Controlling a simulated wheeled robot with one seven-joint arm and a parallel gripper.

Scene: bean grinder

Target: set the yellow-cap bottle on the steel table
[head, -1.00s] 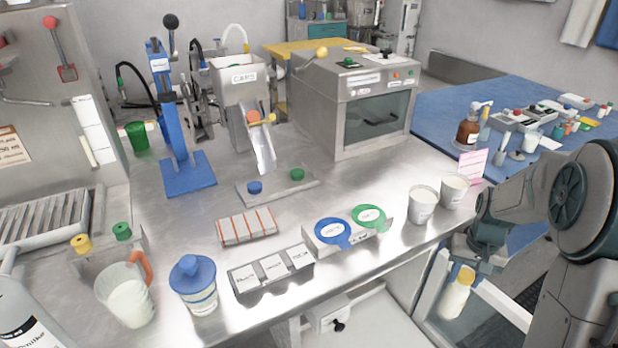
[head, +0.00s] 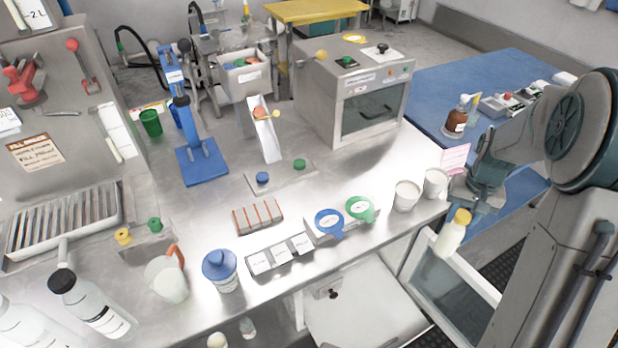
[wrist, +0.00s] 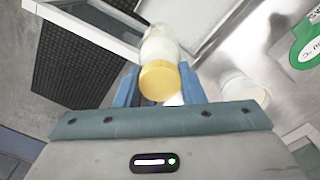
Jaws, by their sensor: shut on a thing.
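The yellow-cap bottle (head: 451,235) is a pale bottle with a yellow cap, upright or nearly so, just off the right front edge of the steel table (head: 345,180). My gripper (head: 468,212) is shut on it near the cap, its fingers partly hidden in the head view. In the wrist view the bottle (wrist: 160,62) shows between the blue fingers of my gripper (wrist: 158,88), cap toward the camera. The steel table surface also shows at the right of the wrist view.
Two white cups (head: 405,196) stand at the table's right end, close to my gripper, with a pink card (head: 455,158) behind. A green-ringed piece (head: 360,208) and a blue one lie left of them. Bare steel lies between these and the grey oven (head: 350,95).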

